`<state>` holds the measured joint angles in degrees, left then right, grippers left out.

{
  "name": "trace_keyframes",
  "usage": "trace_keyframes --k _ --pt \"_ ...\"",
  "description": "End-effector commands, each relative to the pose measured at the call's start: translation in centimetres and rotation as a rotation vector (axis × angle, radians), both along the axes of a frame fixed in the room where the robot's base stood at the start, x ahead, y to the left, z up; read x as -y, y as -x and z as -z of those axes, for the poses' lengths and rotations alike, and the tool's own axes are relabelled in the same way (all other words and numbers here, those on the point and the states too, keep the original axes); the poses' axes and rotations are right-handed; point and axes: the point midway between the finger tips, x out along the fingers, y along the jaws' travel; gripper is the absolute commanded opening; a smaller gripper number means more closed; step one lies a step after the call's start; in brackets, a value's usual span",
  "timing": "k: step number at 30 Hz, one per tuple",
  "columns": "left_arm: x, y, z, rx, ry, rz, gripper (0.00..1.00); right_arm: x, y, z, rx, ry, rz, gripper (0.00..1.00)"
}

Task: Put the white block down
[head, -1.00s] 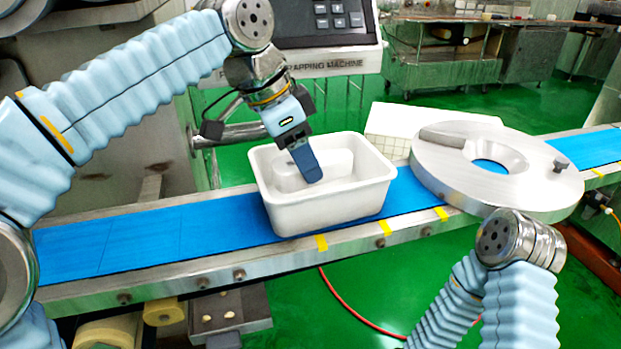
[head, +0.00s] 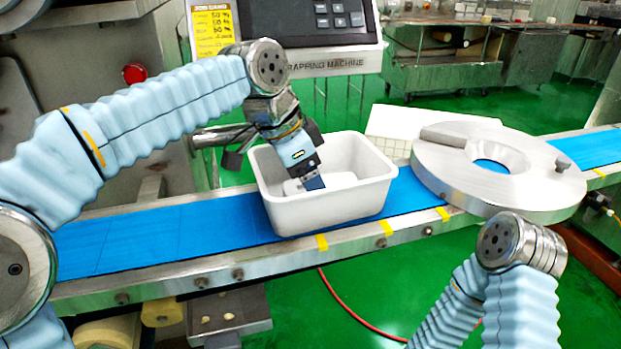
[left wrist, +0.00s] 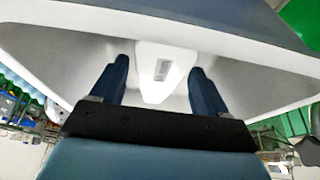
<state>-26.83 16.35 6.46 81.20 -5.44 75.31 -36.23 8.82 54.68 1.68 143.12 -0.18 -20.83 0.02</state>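The white container (head: 325,215) stands on the blue conveyor belt in the head view. The white block (head: 341,180) is low inside it, partly hidden by my gripper and the near wall. My left gripper (head: 313,184) points down into the container. In the left wrist view, the block (left wrist: 155,88) with a small grey label lies between the two blue fingers of the left gripper (left wrist: 160,75). The fingers are apart, with a narrow gap seen beside the block. My right arm shows at the lower right of the head view, but its gripper is out of frame.
A round metal disc (head: 455,180) with a central hole stands over the belt right of the container. The blue belt (head: 160,235) is clear to the left. A control panel (head: 330,25) is behind my left arm. A red button (head: 135,73) is at the left.

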Motion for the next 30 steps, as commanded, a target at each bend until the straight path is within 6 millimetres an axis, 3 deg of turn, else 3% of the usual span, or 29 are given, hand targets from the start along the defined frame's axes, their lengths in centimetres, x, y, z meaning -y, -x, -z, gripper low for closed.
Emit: trace_keyframes --k 11,14,24,30 --pt "-0.1 0.0 -0.5 0.0 0.001 0.0 0.8 0.0 0.0 -0.2 0.0 0.0 0.0 0.43" --pt "-0.5 0.2 -1.8 0.003 0.002 -0.001 0.8 0.0 0.0 -0.5 0.0 0.0 0.0 0.43" --pt "-3.2 1.2 -8.9 0.002 0.001 -0.002 0.8 -0.1 0.0 -2.1 0.0 -0.002 -0.004 0.43" --pt "-4.1 1.6 -11.0 0.0 0.001 0.0 0.8 -0.1 0.0 -2.6 0.0 -0.003 -0.004 0.43"
